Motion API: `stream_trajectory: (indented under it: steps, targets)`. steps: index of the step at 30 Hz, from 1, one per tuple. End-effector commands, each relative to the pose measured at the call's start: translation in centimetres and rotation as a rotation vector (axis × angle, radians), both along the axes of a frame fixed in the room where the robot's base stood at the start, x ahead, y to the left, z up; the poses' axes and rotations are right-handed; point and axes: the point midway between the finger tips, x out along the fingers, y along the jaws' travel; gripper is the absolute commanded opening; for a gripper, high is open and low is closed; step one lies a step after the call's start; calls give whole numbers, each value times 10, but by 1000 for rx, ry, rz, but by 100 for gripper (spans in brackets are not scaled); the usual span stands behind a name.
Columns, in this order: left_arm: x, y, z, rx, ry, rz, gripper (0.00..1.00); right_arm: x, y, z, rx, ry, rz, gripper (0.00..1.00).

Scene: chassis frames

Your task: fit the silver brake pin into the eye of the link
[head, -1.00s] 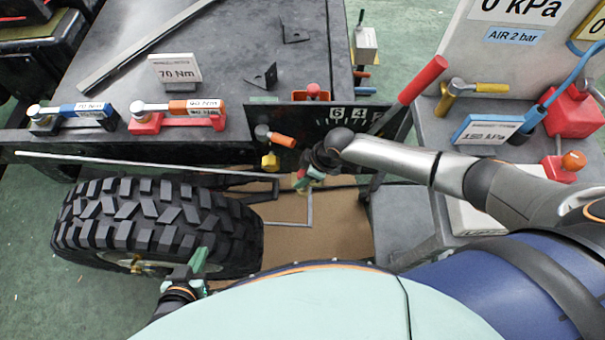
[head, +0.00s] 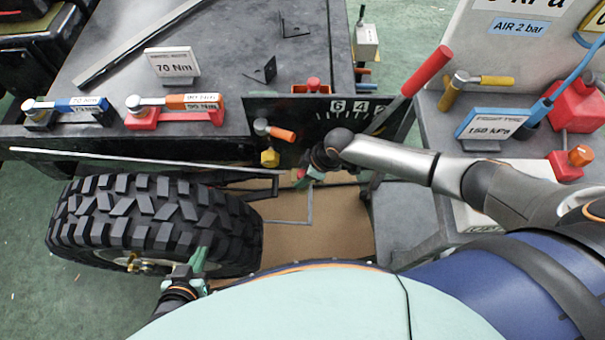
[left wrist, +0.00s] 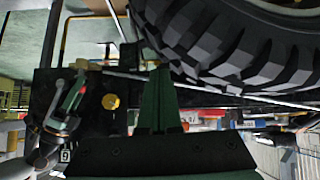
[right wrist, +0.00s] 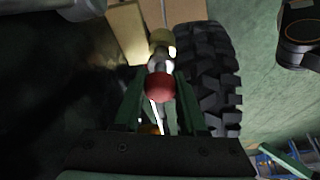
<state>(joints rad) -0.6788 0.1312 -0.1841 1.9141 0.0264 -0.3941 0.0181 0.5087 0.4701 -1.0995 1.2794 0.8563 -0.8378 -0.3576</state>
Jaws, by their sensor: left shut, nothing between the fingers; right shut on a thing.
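My right gripper (head: 303,180) is low in front of the dark gauge panel. In the right wrist view its green fingers (right wrist: 160,95) are shut on the silver brake pin (right wrist: 155,62), whose red ball end (right wrist: 160,88) faces the camera. A yellow piece (right wrist: 161,38) lies just beyond the pin; I cannot tell whether they touch. The eye of the link cannot be made out clearly. My left gripper (head: 199,259) is shut and empty beside the tyre; its closed green fingers (left wrist: 158,100) show in the left wrist view.
A big knobbly tyre (head: 150,222) stands left of the right gripper. The gauge panel (head: 300,115) has an orange-handled lever (head: 276,132) and a yellow knob (head: 270,158). A long red-handled lever (head: 426,72) rises at right. A grey cart (head: 455,122) stands further right.

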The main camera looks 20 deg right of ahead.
Motion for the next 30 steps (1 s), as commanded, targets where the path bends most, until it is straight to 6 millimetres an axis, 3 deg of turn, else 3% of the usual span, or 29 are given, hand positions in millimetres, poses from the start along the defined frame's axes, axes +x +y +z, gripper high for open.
stream_trajectory:
  steps: [23,24,30]
  targets:
    - [0,0,-17,0,0,0,0,0,0,-21,1,0,-1,0]
    - [0,0,-17,0,0,0,0,0,0,-20,1,0,-1,42]
    - [0,0,-17,0,0,0,0,0,0,-19,1,-1,0,64]
